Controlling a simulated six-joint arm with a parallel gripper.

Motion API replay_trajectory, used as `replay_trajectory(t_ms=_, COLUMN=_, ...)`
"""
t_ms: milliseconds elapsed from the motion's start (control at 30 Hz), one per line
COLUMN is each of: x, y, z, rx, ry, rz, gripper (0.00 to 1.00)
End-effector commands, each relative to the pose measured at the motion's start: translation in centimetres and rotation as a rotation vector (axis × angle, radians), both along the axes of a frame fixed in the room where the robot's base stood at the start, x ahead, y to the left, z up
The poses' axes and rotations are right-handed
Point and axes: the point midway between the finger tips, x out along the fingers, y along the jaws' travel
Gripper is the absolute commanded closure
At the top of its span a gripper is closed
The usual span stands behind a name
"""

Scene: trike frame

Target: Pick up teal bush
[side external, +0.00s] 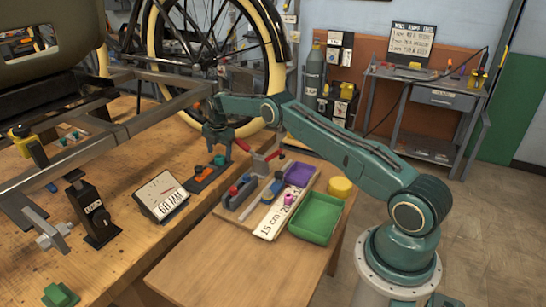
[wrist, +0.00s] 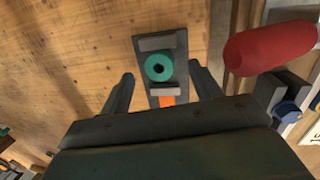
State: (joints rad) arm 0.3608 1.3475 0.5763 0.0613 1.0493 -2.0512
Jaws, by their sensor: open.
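The teal bush (wrist: 150,62) is a ring with a dark hole in the wrist view. It sits on a dark grey holder with raised blocks (wrist: 155,43) and an orange mark. My gripper (wrist: 162,74) is open, with one finger to each side of the bush and space between. Neither finger appears to touch it. In the side view my gripper (side external: 218,148) points down over the holder (side external: 203,180), and the teal bush (side external: 219,160) shows just below it. The exact height of the fingers above the bush is hard to tell.
A red-handled clamp (side external: 262,160) stands right of the holder; its red handle (wrist: 270,46) is close to my right finger. A gauge marked 60 MM (side external: 161,195) stands left. The metal frame (side external: 130,125) and wheel are close behind.

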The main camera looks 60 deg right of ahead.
Motion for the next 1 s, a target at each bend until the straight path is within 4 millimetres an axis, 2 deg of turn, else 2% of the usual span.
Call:
replay_trajectory(t_ms=100, x=0.2, y=-0.1, z=-1.2, rx=0.000, ry=0.000, rz=0.000, gripper=0.37)
replay_trajectory(t_ms=300, x=0.3, y=-0.2, z=-2.1, rx=0.000, ry=-0.001, rz=0.000, gripper=0.37)
replay_trajectory(t_ms=833, x=0.3, y=-0.2, z=-2.2, rx=0.000, ry=-0.001, rz=0.000, gripper=0.37)
replay_trajectory(t_ms=1000, x=0.3, y=-0.2, z=-2.2, rx=0.000, ry=-0.001, rz=0.000, gripper=0.70)
